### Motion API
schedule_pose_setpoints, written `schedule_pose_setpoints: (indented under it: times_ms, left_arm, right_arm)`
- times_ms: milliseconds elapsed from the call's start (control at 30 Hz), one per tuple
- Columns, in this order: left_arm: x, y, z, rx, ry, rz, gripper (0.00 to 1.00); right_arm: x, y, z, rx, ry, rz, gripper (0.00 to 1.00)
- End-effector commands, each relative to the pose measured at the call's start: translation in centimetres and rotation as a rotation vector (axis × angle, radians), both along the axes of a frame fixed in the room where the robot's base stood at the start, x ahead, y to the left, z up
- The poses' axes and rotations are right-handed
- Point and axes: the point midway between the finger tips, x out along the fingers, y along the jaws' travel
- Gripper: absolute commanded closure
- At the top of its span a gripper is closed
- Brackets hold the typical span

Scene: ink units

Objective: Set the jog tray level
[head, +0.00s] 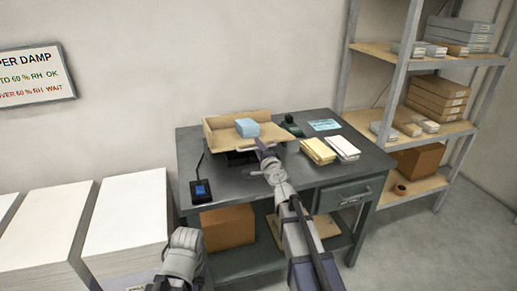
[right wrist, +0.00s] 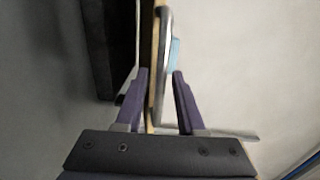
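The wooden jog tray (head: 224,137) is on the desk, above a dark base (head: 240,158). A light blue stack (head: 246,128) lies in it. I cannot tell exactly how far the tray tilts. My right gripper (head: 262,148) is at the tray's front edge, to the right of its middle. In the right wrist view the tray's edge (right wrist: 155,75) and a metal handle (right wrist: 165,60) run up between the two purple fingers (right wrist: 158,88). The fingers are apart, with a gap on the handle's side. My left gripper (head: 183,255) is low in front of the desk; its fingers are hidden.
On the desk (head: 225,185) are a small device with a blue screen (head: 201,190), a yellowish stack (head: 318,150), a white stack (head: 342,148), a dark green object (head: 291,126) and a blue card (head: 325,125). Tall paper stacks (head: 125,220) stand left; shelves (head: 425,128) stand right.

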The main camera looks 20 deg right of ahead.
Motion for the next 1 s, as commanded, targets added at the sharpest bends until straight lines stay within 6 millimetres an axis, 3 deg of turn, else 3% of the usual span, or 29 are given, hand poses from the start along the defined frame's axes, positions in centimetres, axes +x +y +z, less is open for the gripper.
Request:
schedule_pose_setpoints:
  times_ms: [67,300,1000]
  left_arm:
    - [0.00,0.00,0.00,0.000,0.000,0.000,1.00]
    - [0.00,0.00,0.00,0.000,0.000,0.000,1.00]
    - [0.00,0.00,-0.01,0.000,0.000,0.000,1.00]
  right_arm:
    - [-0.01,0.00,0.00,0.000,0.000,0.000,0.72]
    - [-0.01,-0.01,0.00,0.000,0.000,0.000,0.99]
    - [-0.02,-0.01,-0.01,0.000,0.000,0.000,1.00]
